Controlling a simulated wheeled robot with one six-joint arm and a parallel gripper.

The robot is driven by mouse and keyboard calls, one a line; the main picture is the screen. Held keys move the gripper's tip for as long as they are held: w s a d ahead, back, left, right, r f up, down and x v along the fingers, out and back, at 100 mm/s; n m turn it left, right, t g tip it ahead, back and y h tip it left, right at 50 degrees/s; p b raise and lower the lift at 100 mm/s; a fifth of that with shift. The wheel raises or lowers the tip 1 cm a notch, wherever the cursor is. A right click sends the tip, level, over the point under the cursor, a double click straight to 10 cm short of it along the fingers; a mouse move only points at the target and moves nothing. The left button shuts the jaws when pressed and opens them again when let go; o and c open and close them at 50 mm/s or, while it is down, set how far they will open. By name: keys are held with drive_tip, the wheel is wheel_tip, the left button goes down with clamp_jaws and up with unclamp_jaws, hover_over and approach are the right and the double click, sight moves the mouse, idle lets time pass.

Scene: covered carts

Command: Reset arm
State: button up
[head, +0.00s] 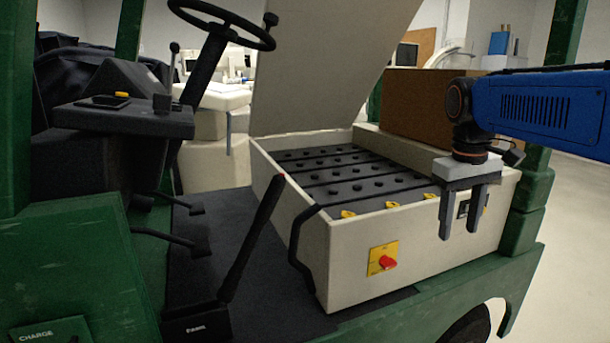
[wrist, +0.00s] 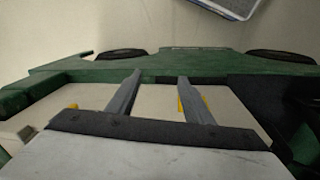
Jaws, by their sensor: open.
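My gripper (head: 462,210) is open, its two grey fingers pointing down in front of the cream battery box (head: 350,262) of the green cart. Nothing shows between the fingers. In the wrist view my gripper (wrist: 158,88) also has its fingers apart, with the box's cream front and the green cart edge (wrist: 200,64) behind them. My blue arm (head: 550,105) comes in from the right.
The box's cover (head: 320,60) stands raised, showing dark battery cells inside. A red switch on a yellow plate (head: 383,259) is on the front. A black lever (head: 252,240), steering wheel (head: 222,22) and brown box (head: 415,105) stand nearby. Floor at right is clear.

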drive_tip(key=s+a+f+m+t+y, duration=0.1)
drive_tip(key=s+a+f+m+t, duration=0.1)
drive_tip(key=s+f, duration=1.5)
drive_tip(key=shift+s+a+m+t, duration=0.3)
drive_tip(key=shift+a+t, duration=0.35)
drive_tip(key=shift+t, duration=0.45)
drive_tip(key=shift+r, duration=0.1)
